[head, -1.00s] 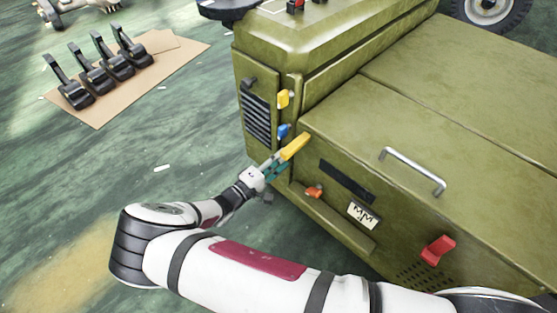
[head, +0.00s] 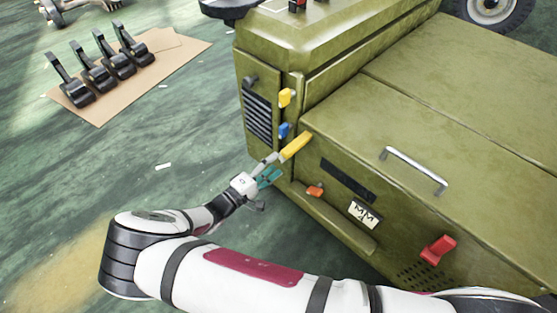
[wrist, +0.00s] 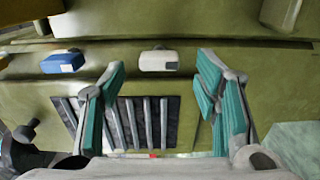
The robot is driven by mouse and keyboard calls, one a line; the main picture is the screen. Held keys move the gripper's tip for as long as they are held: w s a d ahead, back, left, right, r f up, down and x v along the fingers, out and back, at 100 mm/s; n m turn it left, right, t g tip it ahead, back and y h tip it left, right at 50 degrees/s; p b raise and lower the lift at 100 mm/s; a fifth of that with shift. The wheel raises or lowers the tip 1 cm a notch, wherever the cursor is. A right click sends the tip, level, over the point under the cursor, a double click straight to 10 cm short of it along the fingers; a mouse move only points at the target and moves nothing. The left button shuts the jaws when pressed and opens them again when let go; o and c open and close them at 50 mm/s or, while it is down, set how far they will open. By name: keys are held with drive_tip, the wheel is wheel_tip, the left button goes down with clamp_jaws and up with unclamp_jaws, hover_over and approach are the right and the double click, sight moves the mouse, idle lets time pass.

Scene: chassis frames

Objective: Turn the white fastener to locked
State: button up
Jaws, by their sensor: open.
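The white fastener (wrist: 158,62) is a small white block on the olive green chassis face in the wrist view, above a dark slatted vent. It lies between the spread fingers of my gripper (wrist: 162,72), which are open with teal pads. They do not visibly grip it. In the head view my gripper (head: 267,175) is close to the chassis front corner, below the yellow bar. I cannot clearly make out the white fastener there, as the gripper is in the way.
A blue fastener (wrist: 62,63) sits left of the white one in the wrist view. The head view shows a yellow fastener (head: 286,97), a yellow bar (head: 296,145), an orange fastener (head: 315,191) and a red one (head: 438,250). Open floor (head: 150,140) lies left of the chassis.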

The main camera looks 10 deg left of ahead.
drive_tip(key=v, duration=0.8)
drive_tip(key=shift+s+a, duration=0.15)
drive_tip(key=shift+s, duration=0.05)
